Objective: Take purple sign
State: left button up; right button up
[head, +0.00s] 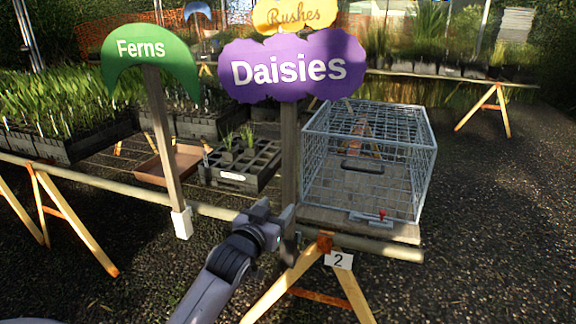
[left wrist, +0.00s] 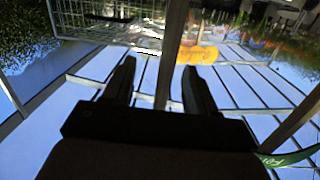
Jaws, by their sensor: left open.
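The purple "Daisies" sign (head: 290,90) stands upright on a wooden post (head: 289,150) at the front edge of the bench, left of the wire cage. My left gripper (head: 286,222) is low at this post, well below the purple board. In the left wrist view, which looks upside down, the open fingers of my left gripper (left wrist: 159,65) have a post (left wrist: 171,45) showing between them. I cannot tell whether the fingers touch it. The purple board does not show in the left wrist view. My right gripper is not in view.
The green "Ferns" sign (head: 150,52) stands on a post to the left. The yellow "Rushes" sign (head: 295,15) is behind. A wire cage (head: 405,150) stands close on the right. A black cell tray (head: 236,180) lies behind the post. Open gravel (head: 500,220) lies right.

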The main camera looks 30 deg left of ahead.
pick_arm(q)
jog(key=n+y, duration=0.1)
send_near(287, 166)
jog(key=shift+t, duration=0.3)
jog(key=b+x, duration=0.1)
jog(key=x, duration=0.1)
jog(key=b+x, duration=0.1)
jog(key=x, duration=0.1)
jog(key=f+b+x, duration=0.1)
jog(key=b+x, duration=0.1)
jog(key=shift+w+a, duration=0.1)
jog(key=shift+w+a+r, duration=0.1)
jog(key=shift+w+r, duration=0.05)
jog(key=shift+w, duration=0.3)
jog(key=shift+w+a+r, duration=0.1)
jog(key=shift+w, duration=0.4)
jog(key=shift+w+a, duration=0.1)
jog(key=shift+w, duration=0.25)
jog(key=shift+w+a, duration=0.1)
jog(key=shift+w, duration=0.4)
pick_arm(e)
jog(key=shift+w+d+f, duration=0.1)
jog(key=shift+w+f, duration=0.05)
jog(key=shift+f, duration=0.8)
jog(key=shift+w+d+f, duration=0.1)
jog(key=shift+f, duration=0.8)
